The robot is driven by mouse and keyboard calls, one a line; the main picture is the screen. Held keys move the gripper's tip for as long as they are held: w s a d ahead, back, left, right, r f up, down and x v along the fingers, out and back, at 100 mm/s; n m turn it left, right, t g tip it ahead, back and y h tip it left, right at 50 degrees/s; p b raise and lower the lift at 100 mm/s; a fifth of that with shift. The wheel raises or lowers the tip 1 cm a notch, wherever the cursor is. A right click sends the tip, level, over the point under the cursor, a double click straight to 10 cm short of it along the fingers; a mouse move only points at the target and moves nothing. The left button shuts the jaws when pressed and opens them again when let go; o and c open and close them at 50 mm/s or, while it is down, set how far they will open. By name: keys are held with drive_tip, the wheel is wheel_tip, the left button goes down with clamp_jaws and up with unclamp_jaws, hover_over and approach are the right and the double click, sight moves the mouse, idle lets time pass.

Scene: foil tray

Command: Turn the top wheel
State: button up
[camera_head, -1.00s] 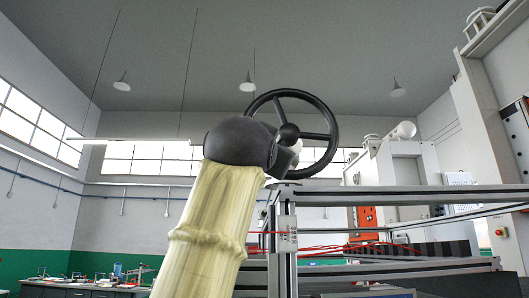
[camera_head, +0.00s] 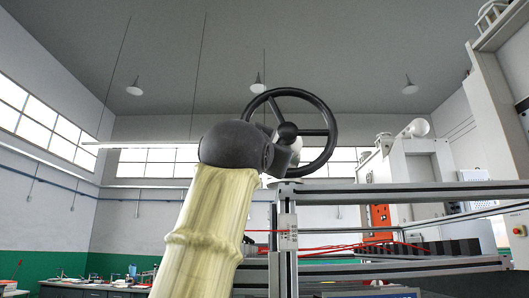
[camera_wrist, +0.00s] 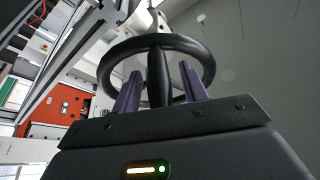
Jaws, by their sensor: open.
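The top wheel (camera_head: 288,131) is a black spoked ring with a round hub, standing above the metal frame in the head view. In the wrist view the wheel (camera_wrist: 185,43) is close ahead and fills the upper middle. My gripper (camera_wrist: 160,72) is open, with its two purple fingers apart. A thick black bar of the wheel runs between the fingers in this view; I cannot tell whether either finger touches it. In the head view my dark wrist sits just left of the wheel and covers its lower left part; the fingers are hidden there.
A metal profile frame (camera_head: 400,191) stands below and right of the wheel, with red cables (camera_head: 335,250) running across it. An orange panel (camera_head: 380,217) and large white machinery (camera_head: 412,165) stand behind it. The space above and left of the wheel looks clear.

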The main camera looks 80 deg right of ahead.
drive_tip(key=shift+w+a+f, duration=0.1)
drive_tip(key=shift+a+f, duration=0.1)
drive_tip(key=shift+a, duration=0.05)
drive_tip(key=b+v, duration=0.8)
drive_tip(key=v, duration=0.8)
drive_tip(key=shift+a, duration=0.45)
